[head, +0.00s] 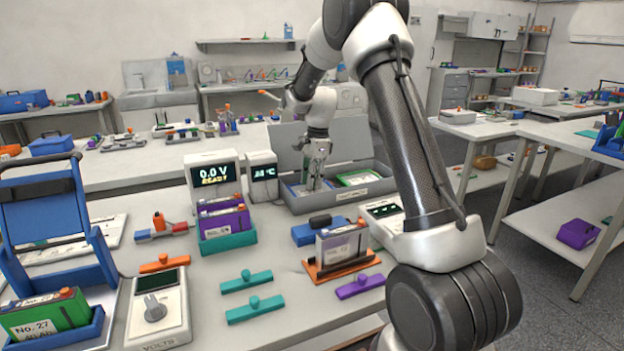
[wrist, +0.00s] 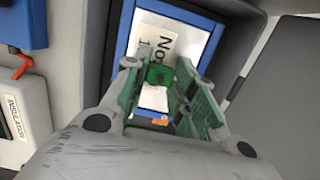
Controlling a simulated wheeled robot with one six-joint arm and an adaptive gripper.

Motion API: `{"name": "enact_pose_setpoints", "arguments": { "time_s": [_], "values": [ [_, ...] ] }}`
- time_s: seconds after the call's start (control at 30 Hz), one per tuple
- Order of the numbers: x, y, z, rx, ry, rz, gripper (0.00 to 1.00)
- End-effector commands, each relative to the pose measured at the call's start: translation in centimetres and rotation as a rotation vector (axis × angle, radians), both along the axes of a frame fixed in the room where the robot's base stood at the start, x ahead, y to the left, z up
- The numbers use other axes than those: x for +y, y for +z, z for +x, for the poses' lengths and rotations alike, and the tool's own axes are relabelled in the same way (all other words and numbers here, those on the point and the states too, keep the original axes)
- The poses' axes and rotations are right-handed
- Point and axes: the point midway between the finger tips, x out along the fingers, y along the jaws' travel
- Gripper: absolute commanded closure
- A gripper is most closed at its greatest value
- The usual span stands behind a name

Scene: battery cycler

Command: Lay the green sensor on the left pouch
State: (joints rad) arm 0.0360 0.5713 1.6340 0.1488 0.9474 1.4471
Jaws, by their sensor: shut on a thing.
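My gripper (head: 314,183) reaches down into the left part of an open grey box (head: 330,200) in the head view. In the wrist view my gripper (wrist: 157,70) is shut on the small green sensor (wrist: 160,75), which sits between its fingertips. Below it lies the left pouch (wrist: 190,38), silvery with a blue border and a white label reading "No." and partly hidden by the fingers. I cannot tell whether the sensor touches the pouch. The left pouch's blue edge (head: 296,190) shows beside my gripper in the head view. A green-bordered pouch (head: 358,179) lies to the right.
The box's raised lid (head: 287,140) stands behind my gripper. Left of the box are a small display (head: 263,172) and a 0.0 V meter (head: 213,172). In front are a blue holder (head: 305,234), an orange stand (head: 340,268) and a white meter (head: 385,212).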

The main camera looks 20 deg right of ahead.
Motion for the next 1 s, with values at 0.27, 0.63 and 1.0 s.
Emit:
{"name": "enact_pose_setpoints", "arguments": {
  "time_s": [0.27, 0.63, 1.0],
  "values": [
    [0.0, -0.1, 0.0, 0.0, 0.0, 0.0, 0.49],
    [-0.1, 0.7, 0.0, -0.001, 0.0, 0.0, 0.49],
    [-1.0, 8.3, 0.1, -0.004, 0.001, 0.0, 0.49]
  ]
}}
